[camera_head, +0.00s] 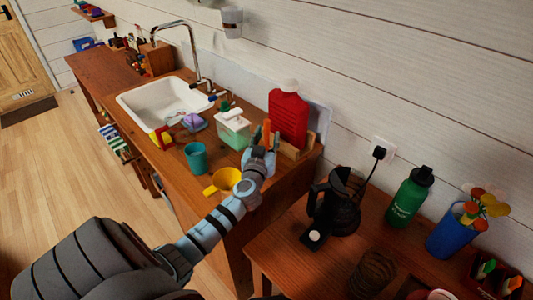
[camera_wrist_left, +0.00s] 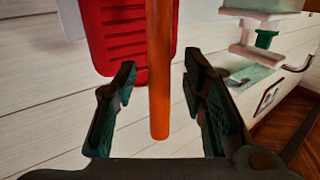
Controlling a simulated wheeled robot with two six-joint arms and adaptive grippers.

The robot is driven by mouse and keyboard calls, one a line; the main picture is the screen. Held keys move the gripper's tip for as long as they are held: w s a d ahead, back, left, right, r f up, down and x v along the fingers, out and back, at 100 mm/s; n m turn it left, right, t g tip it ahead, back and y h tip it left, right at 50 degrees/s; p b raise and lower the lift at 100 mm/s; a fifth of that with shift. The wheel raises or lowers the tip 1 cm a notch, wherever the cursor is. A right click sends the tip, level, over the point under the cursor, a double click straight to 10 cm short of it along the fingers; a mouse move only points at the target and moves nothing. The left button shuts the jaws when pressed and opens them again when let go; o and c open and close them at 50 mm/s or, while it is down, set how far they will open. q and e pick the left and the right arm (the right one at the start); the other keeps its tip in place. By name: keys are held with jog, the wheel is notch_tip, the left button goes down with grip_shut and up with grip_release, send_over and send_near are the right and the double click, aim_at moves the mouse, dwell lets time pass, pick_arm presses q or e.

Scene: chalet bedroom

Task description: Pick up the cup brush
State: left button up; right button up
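An orange handle (camera_head: 266,131), which looks like the cup brush, stands upright by the red jug at the back of the sink counter. Its lower part is hidden behind my left gripper (camera_head: 259,158) in the head view. In the left wrist view the orange handle (camera_wrist_left: 159,75) runs between the two dark fingers of my left gripper (camera_wrist_left: 160,88). The fingers are spread, with a visible gap on each side of the handle. I cannot see the brush head clearly. My right gripper is not in view.
A red jug (camera_head: 288,117) stands close behind the gripper. A clear green-tinted container (camera_head: 233,130), teal cup (camera_head: 195,158) and yellow funnel (camera_head: 222,182) stand to the left. The white sink (camera_head: 135,105) lies beyond. A black coffee pot (camera_head: 336,207) stands on the lower table at right.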

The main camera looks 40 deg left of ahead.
pick_arm(q)
grip_shut()
jog(key=shift+r, duration=0.1)
